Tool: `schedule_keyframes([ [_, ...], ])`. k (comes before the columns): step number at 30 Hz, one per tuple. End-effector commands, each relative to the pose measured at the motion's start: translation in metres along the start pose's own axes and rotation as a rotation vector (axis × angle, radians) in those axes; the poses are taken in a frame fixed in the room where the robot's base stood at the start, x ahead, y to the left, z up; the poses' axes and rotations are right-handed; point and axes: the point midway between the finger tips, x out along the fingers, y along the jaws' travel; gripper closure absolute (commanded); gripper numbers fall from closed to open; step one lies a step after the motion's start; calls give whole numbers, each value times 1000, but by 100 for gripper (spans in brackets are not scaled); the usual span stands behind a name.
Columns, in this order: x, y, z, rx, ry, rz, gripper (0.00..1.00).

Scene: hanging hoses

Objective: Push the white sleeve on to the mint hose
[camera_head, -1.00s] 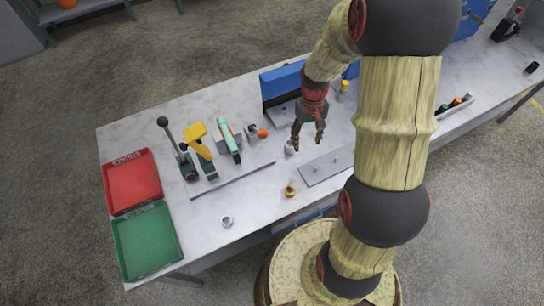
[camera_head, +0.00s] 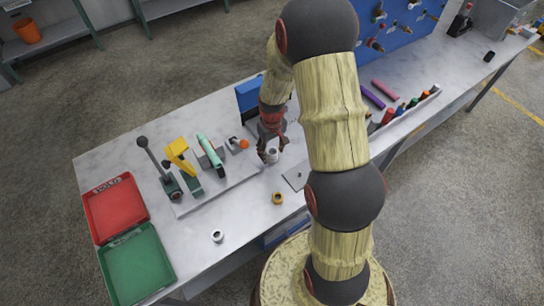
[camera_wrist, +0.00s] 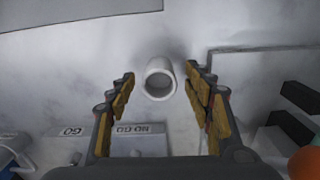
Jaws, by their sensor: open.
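A short white sleeve (camera_head: 272,156) stands on the bench below my gripper (camera_head: 271,150). In the wrist view the white sleeve (camera_wrist: 158,84) shows its open end and lies between the fingertips of my gripper (camera_wrist: 160,84), with a gap on both sides. The jaws are open and hold nothing. The mint hose (camera_head: 209,151) rests in a holder on the grey base plate, to the left of my gripper. My fingers partly cover the sleeve in the head view.
A yellow clamp (camera_head: 178,153) and a black-knobbed lever (camera_head: 157,162) stand left of the hose. A yellow ring (camera_head: 277,198) and a pale ring (camera_head: 217,236) lie near the front. Red (camera_head: 117,209) and green (camera_head: 138,266) trays are at left. A blue box (camera_head: 249,95) stands behind.

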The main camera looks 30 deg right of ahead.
Motion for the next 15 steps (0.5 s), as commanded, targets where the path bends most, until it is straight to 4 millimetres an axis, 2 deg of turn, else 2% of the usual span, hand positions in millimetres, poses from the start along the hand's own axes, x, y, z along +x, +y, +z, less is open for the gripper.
schedule_keyframes([
  [1,9,0,0,0,-2,-1,48],
  [3,14,0,0,1,-1,0,48],
  [10,14,0,0,1,1,0,49],
  [15,14,0,0,1,0,0,59],
])
